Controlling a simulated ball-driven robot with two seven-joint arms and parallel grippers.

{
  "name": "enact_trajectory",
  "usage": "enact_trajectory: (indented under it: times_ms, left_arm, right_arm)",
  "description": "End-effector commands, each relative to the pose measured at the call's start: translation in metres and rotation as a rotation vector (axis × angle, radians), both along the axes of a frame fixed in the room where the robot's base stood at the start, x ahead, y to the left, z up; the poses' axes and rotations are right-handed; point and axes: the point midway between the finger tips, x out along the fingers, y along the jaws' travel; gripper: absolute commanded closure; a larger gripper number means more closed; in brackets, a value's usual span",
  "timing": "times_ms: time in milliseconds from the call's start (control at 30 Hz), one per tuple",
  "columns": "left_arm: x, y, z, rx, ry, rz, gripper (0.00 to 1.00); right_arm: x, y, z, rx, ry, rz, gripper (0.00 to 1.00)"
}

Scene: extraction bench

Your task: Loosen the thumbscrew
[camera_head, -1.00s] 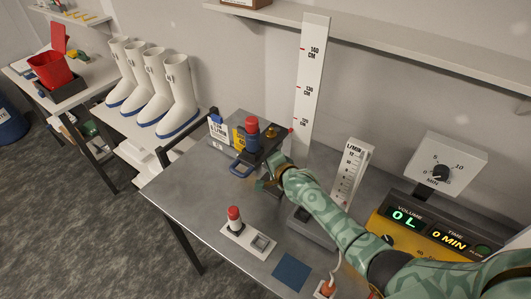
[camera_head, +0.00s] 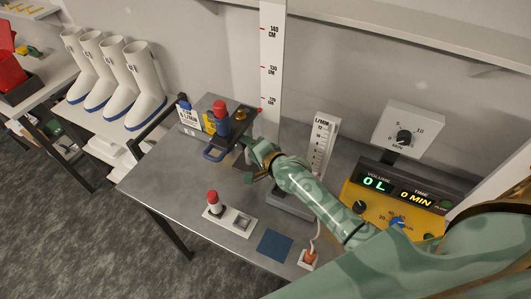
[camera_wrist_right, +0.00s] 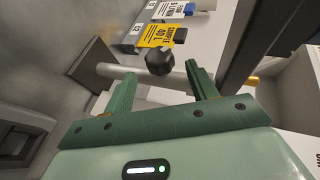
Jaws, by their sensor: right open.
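In the head view my right gripper (camera_head: 250,166) is low beside the dark stand with the red-topped cylinder (camera_head: 221,119). The knob cannot be made out there. My left gripper is not in view.
A yellow label (camera_wrist_right: 158,36) is behind the knob. The bench's front left is clear.

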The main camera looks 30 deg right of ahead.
Motion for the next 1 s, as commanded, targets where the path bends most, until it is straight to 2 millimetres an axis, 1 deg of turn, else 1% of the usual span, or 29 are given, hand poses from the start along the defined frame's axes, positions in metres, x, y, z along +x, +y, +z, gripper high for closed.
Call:
enact_trajectory:
  times_ms: [33,100,200,300,400,500,800,867,933,967,1000]
  left_arm:
    - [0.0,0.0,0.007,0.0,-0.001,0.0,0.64]
    - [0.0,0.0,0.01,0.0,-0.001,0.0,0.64]
    - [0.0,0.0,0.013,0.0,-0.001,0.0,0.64]
    - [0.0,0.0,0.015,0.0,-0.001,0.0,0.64]
    - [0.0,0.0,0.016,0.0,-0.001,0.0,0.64]
    - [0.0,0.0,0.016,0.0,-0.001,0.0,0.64]
    - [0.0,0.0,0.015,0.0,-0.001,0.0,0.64]
    - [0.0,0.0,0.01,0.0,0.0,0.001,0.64]
    - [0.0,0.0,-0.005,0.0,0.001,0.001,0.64]
    - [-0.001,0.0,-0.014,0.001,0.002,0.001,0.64]
    - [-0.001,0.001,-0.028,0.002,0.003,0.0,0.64]
  right_arm:
    - [-0.015,-0.003,0.007,-0.001,0.002,0.0,0.43]
    - [-0.032,-0.007,0.014,-0.001,0.002,0.0,0.43]
    - [-0.053,-0.013,0.021,-0.002,0.001,0.0,0.43]
    - [-0.069,-0.017,0.027,-0.002,0.001,0.0,0.43]
    - [-0.079,-0.019,0.031,-0.002,0.001,0.001,0.43]
    - [-0.084,-0.02,0.033,-0.002,0.001,0.001,0.43]
    - [-0.085,-0.021,0.033,-0.002,0.001,0.001,0.43]
    - [-0.086,-0.02,0.027,-0.001,0.003,0.0,0.43]
    - [-0.089,-0.017,0.009,0.007,0.012,0.002,0.43]
    - [-0.091,-0.014,-0.002,0.012,0.017,0.004,0.43]
    - [-0.095,-0.007,-0.018,0.031,0.021,0.007,0.43]
